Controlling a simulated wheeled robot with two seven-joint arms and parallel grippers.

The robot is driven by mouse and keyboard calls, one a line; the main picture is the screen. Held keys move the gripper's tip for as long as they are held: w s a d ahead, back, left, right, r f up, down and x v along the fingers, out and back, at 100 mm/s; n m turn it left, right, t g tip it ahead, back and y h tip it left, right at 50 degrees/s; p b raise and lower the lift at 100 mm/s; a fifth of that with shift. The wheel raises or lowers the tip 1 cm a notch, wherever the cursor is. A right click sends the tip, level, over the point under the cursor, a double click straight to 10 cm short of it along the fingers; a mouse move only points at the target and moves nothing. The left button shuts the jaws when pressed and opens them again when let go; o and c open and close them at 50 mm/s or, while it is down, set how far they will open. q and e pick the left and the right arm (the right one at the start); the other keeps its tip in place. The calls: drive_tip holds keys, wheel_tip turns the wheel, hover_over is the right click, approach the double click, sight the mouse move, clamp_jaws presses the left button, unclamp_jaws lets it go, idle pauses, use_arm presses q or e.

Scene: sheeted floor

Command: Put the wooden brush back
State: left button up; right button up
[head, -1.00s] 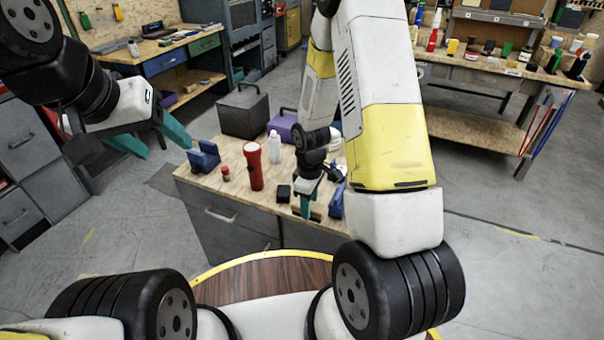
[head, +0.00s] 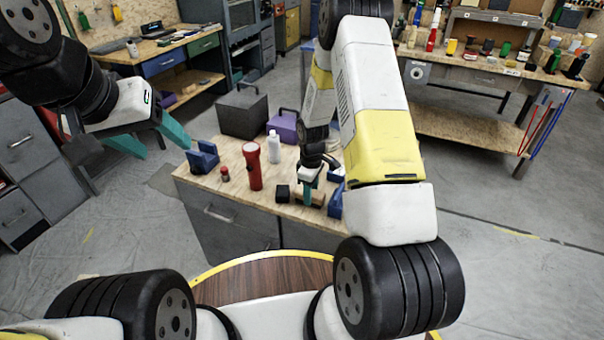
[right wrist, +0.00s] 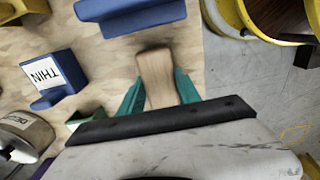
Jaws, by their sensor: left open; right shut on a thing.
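My right gripper (head: 309,192) is shut on the wooden brush (right wrist: 157,78) over the right part of the workbench top. In the right wrist view the brush's pale wooden handle shows between the teal fingers; its lower end is hidden by the gripper. In the head view the brush is small and partly covered by the fingers, and I cannot tell its clearance from the top. A blue holder (head: 336,198) is just right of it. My left gripper (head: 150,142) is open and empty, left of the workbench.
The workbench top (head: 230,187) also carries a red flashlight (head: 252,166), a white bottle (head: 274,147), another blue holder (head: 203,157), a dark box (head: 243,112) and a purple box (head: 283,128). A blue block marked THIN (right wrist: 48,78) shows in the right wrist view. Open floor lies right.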

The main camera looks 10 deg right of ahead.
drive_tip(key=shift+f, duration=0.15)
drive_tip(key=o, duration=1.2)
wheel_tip(320, 180, up, 21)
drive_tip(key=s+m+t, duration=0.1)
drive_tip(key=s+m, duration=0.1)
drive_tip(key=s+r+m+t, duration=0.1)
drive_tip(key=s+r+m, duration=0.2)
drive_tip(key=s+r, duration=0.3)
drive_tip(key=s+a+r+m+t+y, duration=0.1)
drive_tip(key=s+r+m+t, duration=0.1)
drive_tip(key=s+r, duration=0.5)
drive_tip(key=s+a+r+m+t+y, duration=0.1)
drive_tip(key=s+r+m+t, duration=0.1)
drive_tip(key=s+r, duration=0.4)
drive_tip(key=shift+s+a+r+m, duration=0.15)
drive_tip(key=shift+s+m, duration=0.25)
drive_tip(key=shift+s, duration=0.45)
drive_tip(key=shift+s+r+m, duration=0.2)
drive_tip(key=shift+s+m, duration=0.2)
drive_tip(key=shift+s, duration=0.4)
